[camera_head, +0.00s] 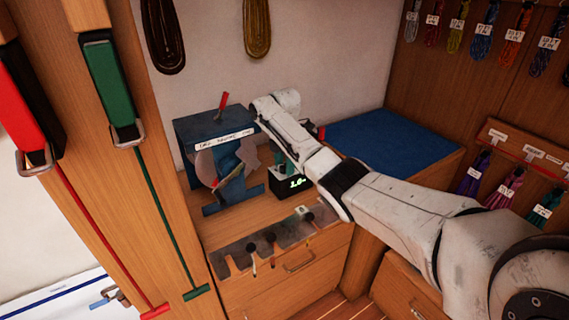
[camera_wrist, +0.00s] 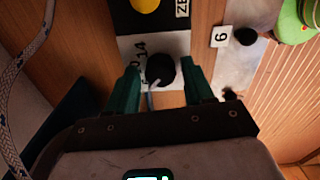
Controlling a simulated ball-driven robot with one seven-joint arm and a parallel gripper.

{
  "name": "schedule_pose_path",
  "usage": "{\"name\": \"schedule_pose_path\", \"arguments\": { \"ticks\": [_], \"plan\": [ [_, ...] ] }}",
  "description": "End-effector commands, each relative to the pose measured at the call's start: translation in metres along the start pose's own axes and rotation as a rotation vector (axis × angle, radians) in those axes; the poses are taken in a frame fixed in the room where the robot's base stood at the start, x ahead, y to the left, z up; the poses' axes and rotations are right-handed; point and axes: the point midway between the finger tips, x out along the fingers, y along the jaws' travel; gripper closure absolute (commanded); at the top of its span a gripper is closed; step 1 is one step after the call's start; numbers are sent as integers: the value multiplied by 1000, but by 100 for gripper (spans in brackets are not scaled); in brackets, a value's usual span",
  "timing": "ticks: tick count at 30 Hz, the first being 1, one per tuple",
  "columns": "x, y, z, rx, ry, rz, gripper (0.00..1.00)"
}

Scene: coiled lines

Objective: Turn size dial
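The size dial is a black round knob (camera_wrist: 160,70) with a pale pointer line, on a white plate (camera_wrist: 172,44) printed with numbers, 10 and 14 among them. My gripper (camera_wrist: 162,74) has its green fingers apart, one on each side of the knob. I see gaps between the fingers and the knob; contact is not clear. The pointer slants toward the lower left, near the low numbers. In the head view my arm hides the knob; a teal part of my gripper (camera_head: 279,158) shows beside the black display box (camera_head: 293,185), which has green digits.
A blue machine (camera_head: 210,130) with a white label and red lever stands left of my gripper. A metal rack with black knobs (camera_head: 265,245) runs along the cabinet's front. In the wrist view, a yellow button (camera_wrist: 145,5) lies above the plate and a braided line (camera_wrist: 22,75) at left.

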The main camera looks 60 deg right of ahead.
Motion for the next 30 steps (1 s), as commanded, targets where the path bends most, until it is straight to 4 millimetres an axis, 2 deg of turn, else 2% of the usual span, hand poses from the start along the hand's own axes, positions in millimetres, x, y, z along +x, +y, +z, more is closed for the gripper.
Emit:
{"name": "schedule_pose_path", "arguments": {
  "ticks": [3,9,13,27,30],
  "plan": [
    [0,0,0,1,0,-1,39],
    [0,0,0,1,0,-1,39],
    [-8,1,0,1,0,2,39],
    [-92,1,0,0,-1,1,39],
    [-101,0,0,1,-1,0,39]
  ]
}}
